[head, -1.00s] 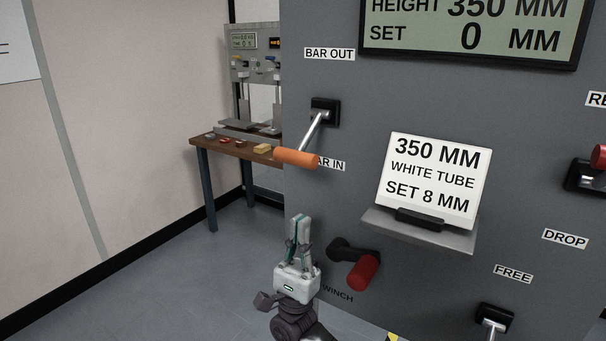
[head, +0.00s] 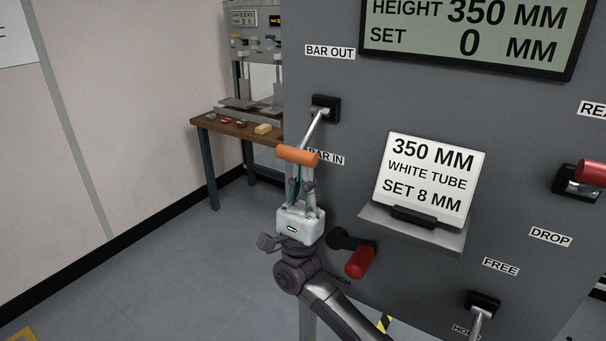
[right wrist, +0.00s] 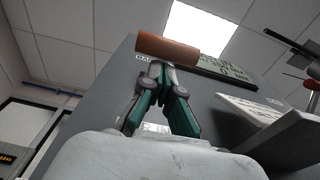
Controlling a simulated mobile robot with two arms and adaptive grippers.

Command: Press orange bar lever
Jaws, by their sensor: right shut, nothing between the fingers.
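The bar lever has an orange cylindrical grip (head: 297,155) on a metal rod, which slants down and left from a black mount on the grey panel. Its grip is near the BAR IN label (head: 326,157), below the BAR OUT label (head: 330,52). My right gripper (head: 299,172) points up directly under the grip, shut and empty; the grip hides its fingertips in the head view. In the right wrist view the orange grip (right wrist: 168,48) lies just above the closed fingertips (right wrist: 161,70). I cannot tell whether they touch it. My left gripper is not in view.
A red winch handle (head: 361,262) sticks out low, close to my right arm. A small shelf (head: 415,228) with a sign card (head: 428,178) juts out to the right. Another lever (head: 482,305) is at lower right. A workbench (head: 205,124) stands behind at left; floor at left is clear.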

